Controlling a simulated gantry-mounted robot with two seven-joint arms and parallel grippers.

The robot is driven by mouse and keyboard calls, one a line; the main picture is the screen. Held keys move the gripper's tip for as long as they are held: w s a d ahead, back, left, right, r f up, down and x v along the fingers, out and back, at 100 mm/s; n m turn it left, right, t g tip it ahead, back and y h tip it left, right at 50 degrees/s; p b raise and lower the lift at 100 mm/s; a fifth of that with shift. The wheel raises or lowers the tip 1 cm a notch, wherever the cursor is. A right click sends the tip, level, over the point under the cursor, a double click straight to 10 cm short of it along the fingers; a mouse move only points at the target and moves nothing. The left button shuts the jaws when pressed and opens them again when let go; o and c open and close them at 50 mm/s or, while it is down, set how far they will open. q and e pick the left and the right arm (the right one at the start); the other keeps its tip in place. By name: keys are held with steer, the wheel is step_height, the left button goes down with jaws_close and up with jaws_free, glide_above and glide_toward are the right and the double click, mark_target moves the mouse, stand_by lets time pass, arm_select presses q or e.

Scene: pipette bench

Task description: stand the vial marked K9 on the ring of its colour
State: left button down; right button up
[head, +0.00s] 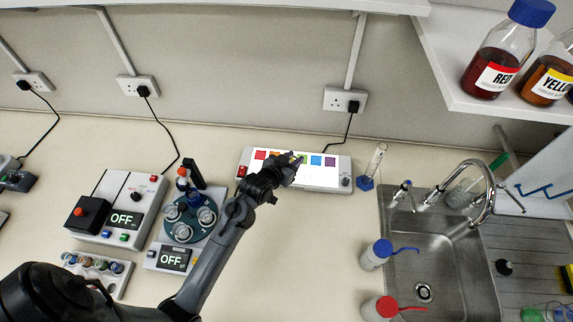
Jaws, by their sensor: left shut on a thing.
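My left gripper (295,160) is over the white lit panel (320,178) at the back middle of the bench. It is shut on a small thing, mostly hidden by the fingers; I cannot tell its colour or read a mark. The panel has a row of coloured squares: red, orange, green, blue and purple show, and the gripper covers part of the row. No rings can be made out. A grey rack (112,285) at the lower left holds several small capped vials (100,265), too small to read. My right gripper is not in view.
Left of my arm stand a round-plate device (172,258) and a box with a display (125,222), both reading OFF. A blue-footed cylinder (374,165) is right of the panel, near the sink (455,250). Blue-topped (376,254) and red-topped (380,309) bottles stand left of the sink.

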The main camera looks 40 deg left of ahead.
arm_select(q)
steer(key=a+f, duration=0.2)
steer(key=a, duration=0.1)
steer(key=shift+w, duration=0.1)
steer(key=shift+f, duration=1.95)
steer(key=shift+f, duration=0.2)
steer(key=c, duration=0.8)
jaws_free()
steer(key=shift+c, duration=0.2)
